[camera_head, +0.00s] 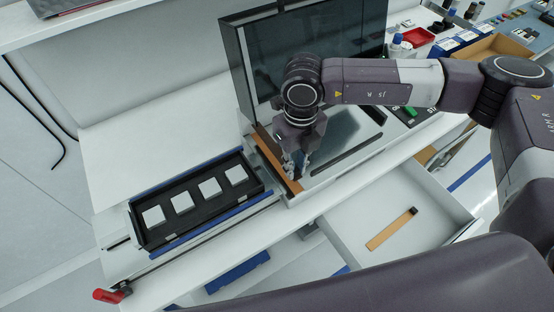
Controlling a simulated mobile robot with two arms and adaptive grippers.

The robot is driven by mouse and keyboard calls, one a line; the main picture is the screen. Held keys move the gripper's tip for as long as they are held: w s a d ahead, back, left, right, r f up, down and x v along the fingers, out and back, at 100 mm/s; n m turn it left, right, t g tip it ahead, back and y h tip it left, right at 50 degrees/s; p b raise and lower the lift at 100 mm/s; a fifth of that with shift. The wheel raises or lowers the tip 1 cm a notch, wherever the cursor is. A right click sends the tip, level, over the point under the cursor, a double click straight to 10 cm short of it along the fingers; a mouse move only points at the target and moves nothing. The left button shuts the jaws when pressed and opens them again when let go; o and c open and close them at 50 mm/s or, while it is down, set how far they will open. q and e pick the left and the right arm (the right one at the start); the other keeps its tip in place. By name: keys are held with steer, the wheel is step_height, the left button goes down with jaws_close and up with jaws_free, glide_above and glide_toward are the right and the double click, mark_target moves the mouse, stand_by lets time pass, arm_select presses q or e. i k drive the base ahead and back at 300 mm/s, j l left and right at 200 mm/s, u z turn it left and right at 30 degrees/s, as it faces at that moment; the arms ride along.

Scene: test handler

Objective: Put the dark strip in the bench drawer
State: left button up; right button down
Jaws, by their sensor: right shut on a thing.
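My right gripper (297,170) points down at the left edge of the handler's bed. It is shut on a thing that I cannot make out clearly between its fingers. A brown strip-like piece (266,149) runs along that edge, right at the fingertips; I cannot tell whether it is held. A long dark strip (347,156) lies slanted on the pale bed, right of the gripper and apart from it. The bench drawer (350,238) is pulled open below the worktop. A tan strip (386,234) with a black end lies in it. My left gripper is out of view.
A black tray (148,239) with several pale square blocks sits on the left worktop. The handler's dark glazed cover (243,78) stands up behind the gripper. A red handle (112,295) juts out at lower left. A red bin (418,37) and bottles stand at the back right.

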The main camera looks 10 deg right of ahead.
mark_target(379, 223)
steer(key=k+l, duration=0.1)
steer(key=l, duration=0.85)
steer(key=k+l+z, duration=0.1)
steer(key=l, duration=0.85)
